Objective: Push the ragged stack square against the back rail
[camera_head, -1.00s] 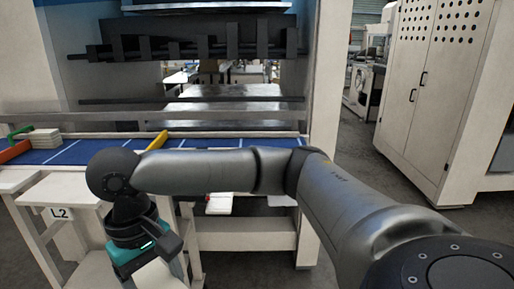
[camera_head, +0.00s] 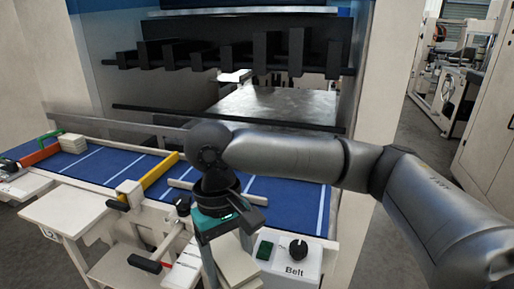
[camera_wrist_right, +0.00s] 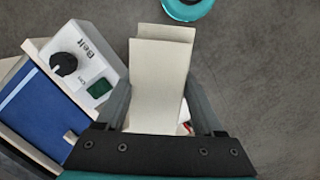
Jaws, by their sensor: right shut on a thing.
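My right gripper (camera_wrist_right: 157,100) is shut on a cream stack of boards (camera_wrist_right: 160,72). The stack's far end shows two offset layers in the right wrist view. In the head view the held stack (camera_head: 238,264) hangs below my right wrist, in front of the blue belt and left of the belt control box. Another small cream stack (camera_head: 72,144) sits on the far left of the belt. A long grey rail (camera_head: 125,124) runs along the belt's back edge, partly hidden by my right arm. My left gripper is out of view.
The blue belt (camera_head: 105,165) has white cross lines and a yellow bar (camera_head: 160,170) across it. The belt control box (camera_head: 291,263) has a knob and green button. A white side table (camera_head: 65,213) stands front left. The press frame rises behind.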

